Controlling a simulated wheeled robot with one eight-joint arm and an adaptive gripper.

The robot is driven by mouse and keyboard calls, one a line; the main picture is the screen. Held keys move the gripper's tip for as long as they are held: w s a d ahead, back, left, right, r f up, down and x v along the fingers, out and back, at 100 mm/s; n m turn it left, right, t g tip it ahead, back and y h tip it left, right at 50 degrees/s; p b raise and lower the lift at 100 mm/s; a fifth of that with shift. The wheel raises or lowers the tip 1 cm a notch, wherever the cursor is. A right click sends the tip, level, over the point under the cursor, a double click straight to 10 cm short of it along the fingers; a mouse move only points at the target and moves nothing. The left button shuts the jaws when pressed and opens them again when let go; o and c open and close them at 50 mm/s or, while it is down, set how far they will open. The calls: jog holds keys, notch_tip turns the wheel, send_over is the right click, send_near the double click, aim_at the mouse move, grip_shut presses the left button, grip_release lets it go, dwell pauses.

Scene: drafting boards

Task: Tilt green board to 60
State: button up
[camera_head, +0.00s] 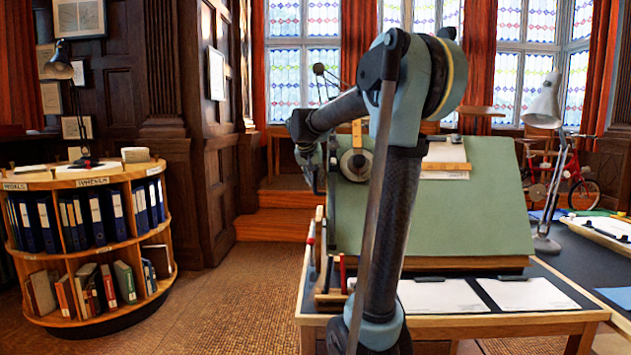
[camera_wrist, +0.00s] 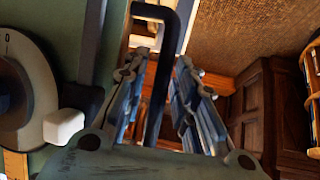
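The green board (camera_head: 455,205) is tilted on a wooden drafting table (camera_head: 480,325); my arm hides part of its left side. A round pale dial (camera_head: 355,165) is at its upper left; the dial also shows in the wrist view (camera_wrist: 25,110), with a "0" and a white block at its edge. My gripper (camera_head: 316,185) is beside the board's left edge. In the wrist view my gripper (camera_wrist: 160,95) is open, its fingers apart on either side of a black bent handle (camera_wrist: 163,75). Gaps show beside the handle; contact is not visible.
A round bookcase (camera_head: 95,240) with binders and a lamp stands at left. White sheets (camera_head: 525,293) lie on the table's front. A second dark table (camera_head: 590,265) with a grey lamp (camera_head: 546,105) is at right. Floor between bookcase and table is free.

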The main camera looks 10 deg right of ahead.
jog(key=shift+w, duration=0.15)
jog(key=v, duration=1.1)
jog(key=shift+s+a+r, duration=0.2)
jog(key=shift+r, duration=0.05)
jog(key=shift+s, duration=0.15)
